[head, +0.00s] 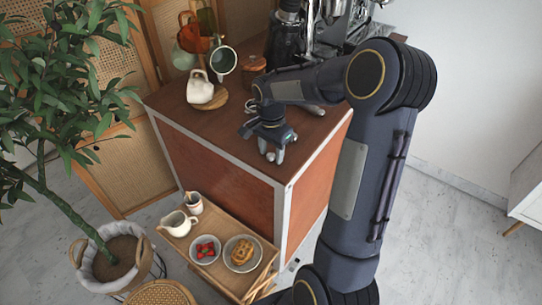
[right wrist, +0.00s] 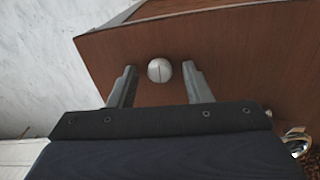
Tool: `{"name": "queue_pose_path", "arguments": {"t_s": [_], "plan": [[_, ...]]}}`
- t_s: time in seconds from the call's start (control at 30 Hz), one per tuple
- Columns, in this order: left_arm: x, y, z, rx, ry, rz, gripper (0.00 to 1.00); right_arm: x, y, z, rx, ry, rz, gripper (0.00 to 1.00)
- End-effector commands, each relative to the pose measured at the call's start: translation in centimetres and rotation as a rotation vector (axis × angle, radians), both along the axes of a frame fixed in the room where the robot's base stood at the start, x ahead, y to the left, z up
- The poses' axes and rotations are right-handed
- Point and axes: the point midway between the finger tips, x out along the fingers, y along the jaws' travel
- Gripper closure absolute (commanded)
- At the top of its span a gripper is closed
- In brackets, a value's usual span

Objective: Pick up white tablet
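The white tablet (right wrist: 160,70) is a small round white piece with a dark line across it, lying on the brown wooden cart top (right wrist: 225,45) in the right wrist view. My right gripper (right wrist: 159,76) is open, with one finger on each side of the tablet and a visible gap on both sides. In the head view my right gripper (head: 271,150) points down near the front right part of the cart top. I cannot make out the tablet in the head view. My left gripper is not in view.
A white pitcher (head: 201,90) and hanging cups stand at the back left of the cart. A black grinder (head: 287,38) and a metal machine (head: 340,25) are at the back. A low wooden tray table (head: 222,283) with dishes is in front. A plant (head: 60,85) is left.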

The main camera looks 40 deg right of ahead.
Motion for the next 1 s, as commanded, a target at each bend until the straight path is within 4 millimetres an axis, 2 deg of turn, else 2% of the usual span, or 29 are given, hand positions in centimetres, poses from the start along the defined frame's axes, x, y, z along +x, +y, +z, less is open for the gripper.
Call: {"name": "queue_pose_path", "arguments": {"t_s": [0.07, 0.3, 0.73, 0.93, 1.0], "plan": [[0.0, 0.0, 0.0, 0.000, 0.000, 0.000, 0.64, 0.0, 0.0, 0.0, 0.000, 0.000, 0.000, 0.66], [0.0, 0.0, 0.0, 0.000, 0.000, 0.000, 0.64, 0.0, 0.0, 0.0, 0.000, 0.000, 0.000, 0.98], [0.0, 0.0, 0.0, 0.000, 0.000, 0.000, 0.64, 0.0, 0.0, 0.6, -0.001, -0.001, 0.000, 0.99], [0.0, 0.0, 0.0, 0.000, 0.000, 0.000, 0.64, 0.1, 0.0, 3.2, -0.001, -0.004, 0.001, 0.99], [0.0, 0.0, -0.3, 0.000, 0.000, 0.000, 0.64, -1.0, -0.3, 4.4, -0.001, -0.005, -0.002, 0.99]]}}
